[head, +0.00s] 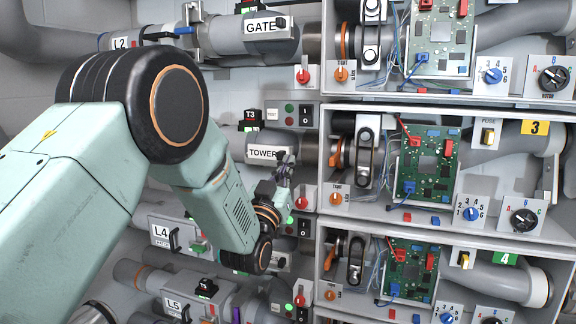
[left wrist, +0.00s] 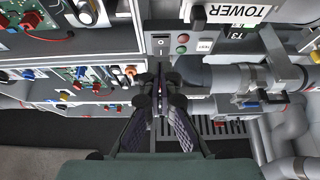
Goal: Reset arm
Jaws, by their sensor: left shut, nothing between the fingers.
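My left arm comes in from the left of the head view, large and pale green. It bends down at a black joint. My left gripper (head: 284,168) is in front of the pipe labelled TOWER (head: 263,153). In the left wrist view the gripper (left wrist: 161,82) shows at the centre, with its dark fingers together and nothing between them. The TOWER label also shows upside down there (left wrist: 228,13). I cannot tell whether the fingertips touch anything. My right gripper is in neither view.
Shelves on the right hold green circuit boards (head: 428,165), knobs and grey pipes. A button box with a red and a green button (left wrist: 181,43) is near the fingers in the left wrist view. Pipes labelled GATE (head: 266,26), L4 (head: 161,232) and L5 (head: 174,305) line the wall.

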